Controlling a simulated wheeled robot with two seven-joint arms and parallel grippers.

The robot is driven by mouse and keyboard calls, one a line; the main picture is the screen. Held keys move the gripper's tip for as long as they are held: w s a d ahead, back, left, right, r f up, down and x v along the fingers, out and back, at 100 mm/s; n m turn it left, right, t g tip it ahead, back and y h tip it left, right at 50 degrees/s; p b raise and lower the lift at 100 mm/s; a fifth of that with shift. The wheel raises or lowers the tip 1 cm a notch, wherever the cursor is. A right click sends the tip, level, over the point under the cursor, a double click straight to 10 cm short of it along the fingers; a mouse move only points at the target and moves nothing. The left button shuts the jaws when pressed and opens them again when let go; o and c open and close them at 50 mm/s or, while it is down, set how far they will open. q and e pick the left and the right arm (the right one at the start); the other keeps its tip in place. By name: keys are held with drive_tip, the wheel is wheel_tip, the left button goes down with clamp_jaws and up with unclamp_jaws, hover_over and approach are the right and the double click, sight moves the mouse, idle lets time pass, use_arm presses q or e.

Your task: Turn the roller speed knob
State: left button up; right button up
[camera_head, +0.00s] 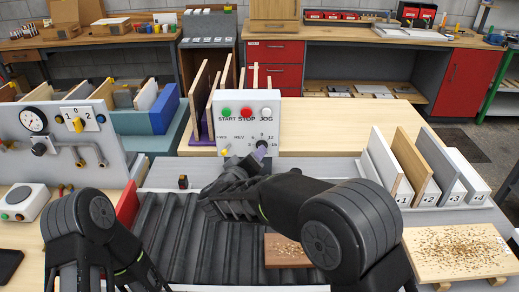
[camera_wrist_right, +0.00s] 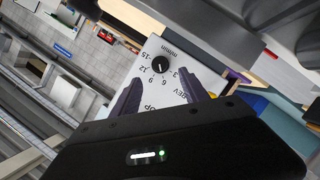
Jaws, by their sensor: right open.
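The white control box (camera_head: 233,132) stands at the back edge of the roller bed, with green, red and white buttons on its front. The black roller speed knob (camera_wrist_right: 160,64) sits in a ring of numbers; its pale mark seems to lie near the 6 and 9. In the head view the knob (camera_head: 262,142) is partly behind my right gripper (camera_head: 258,154). In the wrist view my right gripper (camera_wrist_right: 161,80) is open, its purple-grey fingers apart on either side of the knob, which lies just beyond the tips. I cannot tell any contact.
The grey roller bed (camera_head: 178,235) carries a speckled brown board (camera_head: 285,250). A panel with a gauge and yellow knob (camera_head: 77,124) stands at left. Numbered upright boards (camera_head: 412,165) stand at right, beside a speckled board (camera_head: 455,252). Wooden strips rise behind the control box.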

drive_tip(key=p+x, duration=0.1)
drive_tip(key=x, duration=0.6)
drive_tip(key=shift+r, duration=0.1)
clamp_jaws()
idle(0.5)
